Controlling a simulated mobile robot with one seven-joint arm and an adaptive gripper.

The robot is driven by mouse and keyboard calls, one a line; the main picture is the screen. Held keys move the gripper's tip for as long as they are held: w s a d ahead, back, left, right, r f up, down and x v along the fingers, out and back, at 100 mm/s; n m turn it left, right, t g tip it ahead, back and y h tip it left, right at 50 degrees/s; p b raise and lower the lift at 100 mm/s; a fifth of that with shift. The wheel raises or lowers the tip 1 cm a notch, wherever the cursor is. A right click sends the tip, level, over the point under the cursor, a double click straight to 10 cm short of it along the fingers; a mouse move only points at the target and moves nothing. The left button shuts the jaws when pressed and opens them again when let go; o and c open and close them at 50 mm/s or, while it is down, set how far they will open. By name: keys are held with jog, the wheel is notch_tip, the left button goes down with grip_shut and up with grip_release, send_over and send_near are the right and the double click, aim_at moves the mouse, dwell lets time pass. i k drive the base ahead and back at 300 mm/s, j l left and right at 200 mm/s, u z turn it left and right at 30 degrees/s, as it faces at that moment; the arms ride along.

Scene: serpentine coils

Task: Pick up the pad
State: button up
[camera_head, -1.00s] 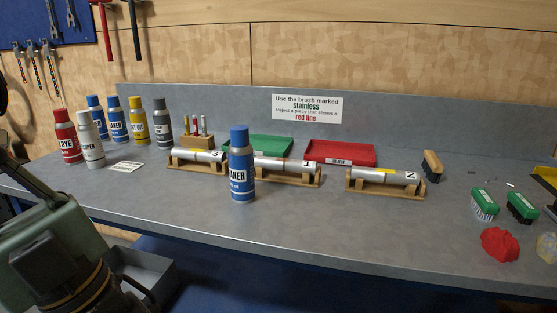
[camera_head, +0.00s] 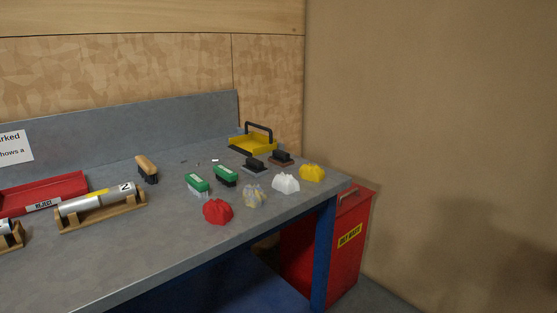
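Two dark-handled blocks that look like pads lie on the right part of the bench. One is a grey pad (camera_head: 254,166) with a black grip on top. The other is a brownish pad (camera_head: 282,159), also with a black grip, just behind and to the right of it. I cannot tell which of them the task means. Both lie flat on the bench top. My gripper is not in view.
Near the pads are two green brushes (camera_head: 197,184) (camera_head: 226,176), a yellow dustpan-like tray (camera_head: 252,144), and crumpled cloths: red (camera_head: 217,211), mottled (camera_head: 255,195), white (camera_head: 286,183), yellow (camera_head: 312,172). A wooden brush (camera_head: 147,169) and tube 2 (camera_head: 95,201) are left. A red bin (camera_head: 349,235) stands beside the bench.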

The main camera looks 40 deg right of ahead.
aim_at(280, 158)
jog(key=l+u, duration=0.15)
jog(key=u, duration=0.25)
jog(key=l+u, duration=0.15)
jog(key=u, duration=0.25)
jog(key=l+u, duration=0.3)
jog(key=l, duration=0.25)
jog(key=l+u, duration=0.3)
jog(key=l, duration=0.3)
jog(key=k+l+u, duration=0.1)
jog(key=l, duration=0.65)
jog(key=k+l+u, duration=0.15)
jog(key=l, duration=0.25)
jog(key=k+l, duration=0.1)
jog(key=l, duration=0.3)
jog(key=k+l, duration=0.1)
jog(key=l, duration=0.3)
jog(key=k+l, duration=0.1)
jog(key=l, duration=0.25)
jog(key=k+l+u, duration=0.45)
jog(key=u, duration=0.2)
jog(key=k+j+u, duration=0.2)
jog(key=u, duration=0.25)
jog(key=l+z, duration=0.35)
jog(key=i+l+z, duration=0.1)
jog(key=z, duration=0.25)
jog(key=i+l+z, duration=0.1)
jog(key=l+z, duration=0.25)
